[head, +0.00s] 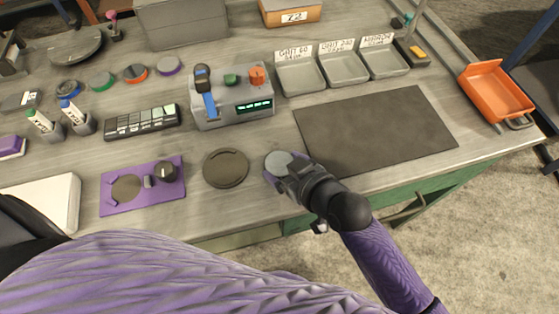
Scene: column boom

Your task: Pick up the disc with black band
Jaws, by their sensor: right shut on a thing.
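My right gripper (287,168) is near the front edge of the workbench, left of the dark mat. It is shut on a disc with a light grey top (277,161). The gripper covers much of this disc, and the colour of its band cannot be made out. Other grey discs stand in a row at the back left: one with a blue band (68,88), one with a green band (103,81), one with an orange band (135,73) and one with a purple band (168,66). My left gripper is out of view.
A round dark plate (225,168) lies left of the gripper, beside a purple fixture (118,206) with a black knob (165,170). A grey device (232,108) stands behind. The dark mat (375,130) is bare. Grey trays (301,80) and an orange bin (496,91) are beyond.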

